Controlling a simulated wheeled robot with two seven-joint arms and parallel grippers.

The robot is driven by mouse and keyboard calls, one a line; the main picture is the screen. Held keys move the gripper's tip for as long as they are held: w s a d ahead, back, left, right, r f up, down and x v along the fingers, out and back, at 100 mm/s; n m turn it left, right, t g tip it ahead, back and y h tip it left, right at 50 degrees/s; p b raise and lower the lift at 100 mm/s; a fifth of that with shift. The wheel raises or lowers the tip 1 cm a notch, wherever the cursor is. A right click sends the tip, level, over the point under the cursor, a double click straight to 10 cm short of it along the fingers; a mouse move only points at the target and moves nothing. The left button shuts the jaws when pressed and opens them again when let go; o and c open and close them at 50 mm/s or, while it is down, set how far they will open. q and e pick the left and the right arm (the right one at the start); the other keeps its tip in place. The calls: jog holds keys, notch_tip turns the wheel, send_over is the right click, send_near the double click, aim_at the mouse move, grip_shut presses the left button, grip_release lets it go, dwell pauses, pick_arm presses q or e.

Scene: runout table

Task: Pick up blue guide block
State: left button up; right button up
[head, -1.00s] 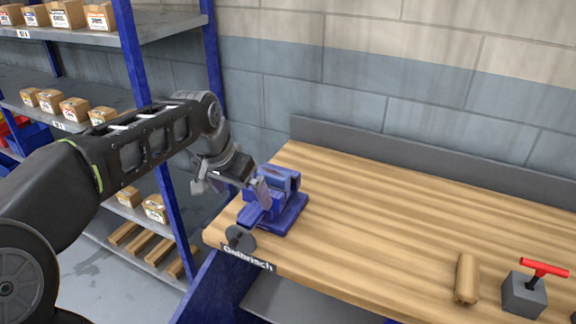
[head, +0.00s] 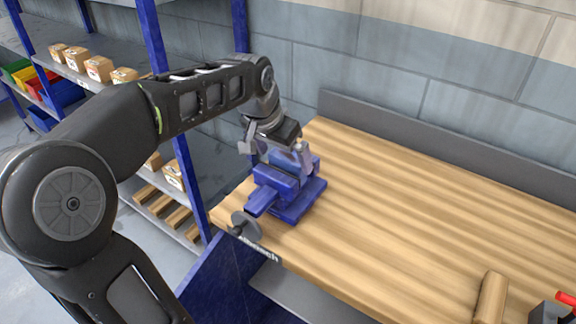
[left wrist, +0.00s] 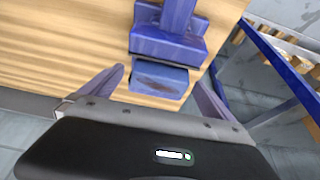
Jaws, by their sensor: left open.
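A blue vise (head: 298,205) stands at the left end of the wooden table in the head view. The blue guide block (head: 282,161) seems to be the paler blue piece at its far side, partly hidden by my gripper. In the left wrist view the block (left wrist: 158,80) lies beside the vise body (left wrist: 168,44), between my fingertips. Whether it touches the vise, I cannot tell. My left gripper (head: 277,155) is open, pointing down with one finger on each side of the block and a gap showing. My right gripper is not in view.
A wooden cylinder (head: 492,297) and a grey block with a red handle (head: 552,312) are at the lower right. A grey back ledge (head: 420,140) borders the wall. Shelving with boxes (head: 98,68) stands left.

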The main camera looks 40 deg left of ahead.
aim_at(287, 167)
pick_arm(q)
jog(key=shift+w+f, duration=0.1)
jog(key=shift+f, duration=0.1)
jog(key=shift+p+x, duration=0.55)
jog(key=shift+x, duration=2.1)
jog(key=shift+a, duration=0.1)
jog(key=c, duration=2)
